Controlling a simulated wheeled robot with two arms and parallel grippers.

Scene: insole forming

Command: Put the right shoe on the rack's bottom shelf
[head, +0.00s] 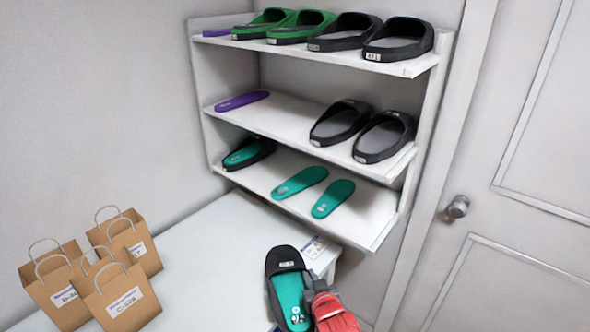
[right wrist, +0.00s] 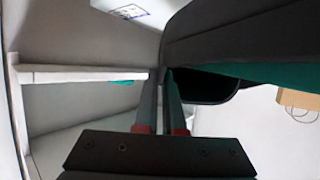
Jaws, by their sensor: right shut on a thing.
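A black shoe (head: 289,289) with a teal insole is at the lower middle of the head view, over the table's right end. My right gripper (head: 309,288) is shut on the shoe's right side edge. In the right wrist view the shoe (right wrist: 240,45) fills the upper right, and the gripper's fingers (right wrist: 166,95) meet at its edge. The rack's bottom shelf (head: 345,213) holds a black shoe with a teal insole (head: 249,153) at its left end and two loose teal insoles (head: 316,189) toward the middle. Its right end is bare. My left gripper is not in view.
The middle shelf (head: 285,115) holds a purple insole and two black shoes. The top shelf (head: 400,65) holds green and black shoes. Paper bags (head: 120,295) stand on the white table (head: 210,260) at left. A door (head: 510,180) is at right.

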